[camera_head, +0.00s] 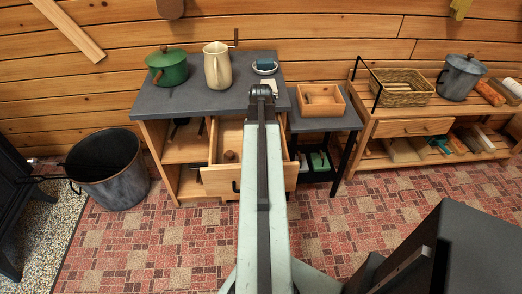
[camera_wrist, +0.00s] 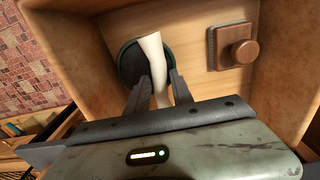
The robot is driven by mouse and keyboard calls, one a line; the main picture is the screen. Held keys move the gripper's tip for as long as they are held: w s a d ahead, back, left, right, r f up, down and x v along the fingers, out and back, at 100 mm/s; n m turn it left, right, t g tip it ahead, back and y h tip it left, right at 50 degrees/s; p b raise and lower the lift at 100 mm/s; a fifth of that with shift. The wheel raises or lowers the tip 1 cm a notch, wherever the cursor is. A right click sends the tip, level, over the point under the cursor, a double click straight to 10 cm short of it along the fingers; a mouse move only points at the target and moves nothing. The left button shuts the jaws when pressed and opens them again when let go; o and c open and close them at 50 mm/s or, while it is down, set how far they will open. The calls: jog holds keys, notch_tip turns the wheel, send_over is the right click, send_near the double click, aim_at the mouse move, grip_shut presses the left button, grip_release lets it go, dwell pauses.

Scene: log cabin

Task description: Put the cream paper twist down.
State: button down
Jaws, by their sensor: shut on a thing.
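The cream paper twist (camera_wrist: 152,52) is a pale, slim, slightly bent piece between the two dark fingers of my gripper (camera_wrist: 156,88) in the wrist view. My gripper is shut on it, inside or just over an open wooden drawer (camera_wrist: 195,17). The twist's far end overlaps a dark round dish-like thing (camera_wrist: 129,63); I cannot tell whether they touch. In the head view the drawer (camera_head: 221,183) is pulled out below the grey counter, and my arm hides the gripper, the twist and part of the drawer.
A brown wooden block with a round knob (camera_wrist: 232,50) lies in the drawer, right of the twist. On the grey counter (camera_head: 205,98) are a green pot (camera_head: 168,69), a cream jug (camera_head: 217,68) and a small dish (camera_head: 265,70). A wooden box (camera_head: 321,101) stands on the lower table.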

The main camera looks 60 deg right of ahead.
jog(key=c, duration=1.1)
grip_release()
notch_tip(320, 180, up, 12)
jog(key=p, duration=1.2)
jog(key=shift+w, duration=0.1)
